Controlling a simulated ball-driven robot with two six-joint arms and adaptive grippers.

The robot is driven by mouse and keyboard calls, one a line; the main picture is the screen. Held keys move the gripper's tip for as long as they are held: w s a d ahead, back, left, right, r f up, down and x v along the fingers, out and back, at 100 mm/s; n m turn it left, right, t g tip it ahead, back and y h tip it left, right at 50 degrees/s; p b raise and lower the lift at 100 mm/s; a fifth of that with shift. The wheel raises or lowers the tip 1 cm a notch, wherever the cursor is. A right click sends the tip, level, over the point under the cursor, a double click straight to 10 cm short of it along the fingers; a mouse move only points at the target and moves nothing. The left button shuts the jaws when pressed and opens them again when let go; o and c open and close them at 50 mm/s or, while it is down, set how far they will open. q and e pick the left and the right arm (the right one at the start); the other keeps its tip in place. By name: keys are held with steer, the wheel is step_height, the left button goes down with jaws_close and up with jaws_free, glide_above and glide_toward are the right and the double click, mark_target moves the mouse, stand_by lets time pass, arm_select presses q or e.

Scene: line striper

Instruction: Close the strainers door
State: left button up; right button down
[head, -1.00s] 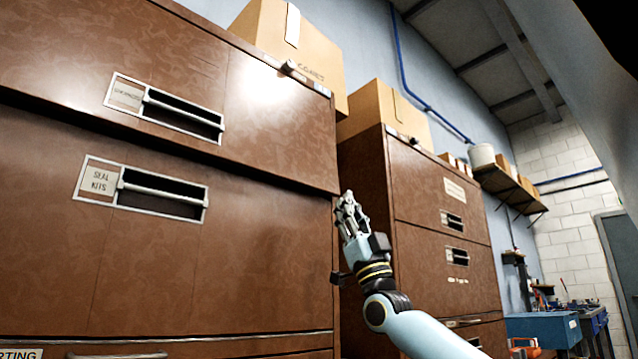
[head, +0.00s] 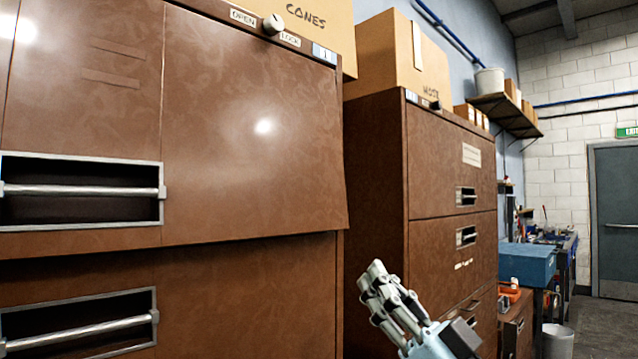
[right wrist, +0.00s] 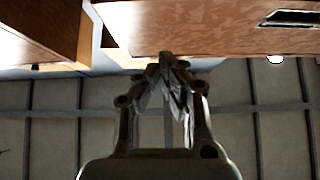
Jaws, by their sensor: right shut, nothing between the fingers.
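The upper brown door (head: 250,170) of the near cabinet has a recessed handle (head: 80,190). Its lower edge stands out from the cabinet, overhanging the drawer front (head: 250,295) below, so it is slightly open. Its label is outside the current head view; the earlier label is too small to read surely. My right gripper (head: 374,278) is shut and empty, right of and lower than the door's lower right corner, apart from it in the picture. The right wrist view shows its closed fingers (right wrist: 168,64) near brown panels (right wrist: 215,25). My left gripper is not in view.
A second brown cabinet (head: 375,170) stands behind my right gripper, with a narrow gap between cabinets. Cardboard boxes (head: 395,55) sit on top. A blue bin (head: 527,262), a workbench and a grey door (head: 615,210) are farther right, with open floor (head: 605,325) before the door.

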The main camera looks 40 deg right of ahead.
steer(key=p, duration=0.2)
glide_toward(303, 215)
step_height(303, 215, up, 4)
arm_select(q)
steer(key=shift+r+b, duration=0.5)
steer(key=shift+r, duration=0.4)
arm_select(e)
steer(key=w, duration=0.3)
steer(key=shift+w+a+f, duration=0.15)
steer(key=shift+w+f, duration=0.05)
steer(key=shift+w, duration=0.1)
